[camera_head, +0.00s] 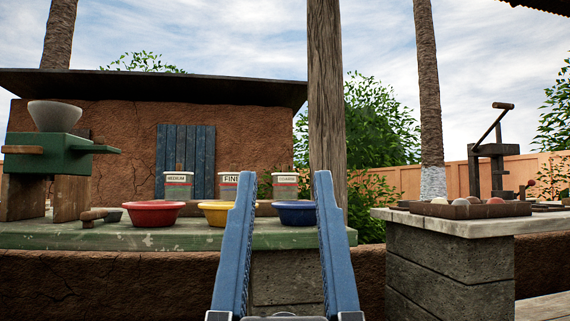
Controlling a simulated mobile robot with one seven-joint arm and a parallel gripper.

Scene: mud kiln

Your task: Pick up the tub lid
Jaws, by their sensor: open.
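Three pale tubs stand in a row at the back of the green bench. They are labelled MEDIUM (178,186), FINE (229,181) and COARSE (285,186). Each has a flat top; a small upright knob shows on the MEDIUM tub and on the COARSE tub. I cannot tell which top is the tub lid meant. My gripper (284,180) is open and empty, its two blue fingers pointing up and forward. The COARSE tub shows between the fingertips, farther off. The left finger hides part of the FINE tub.
Red (152,214), yellow (214,213) and blue (295,214) bowls stand in front of the tubs on the green bench (100,237). A green hopper mill (48,150) stands left. A wooden post (326,90) rises behind. A block counter (450,265) holds a tray (472,211) at right.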

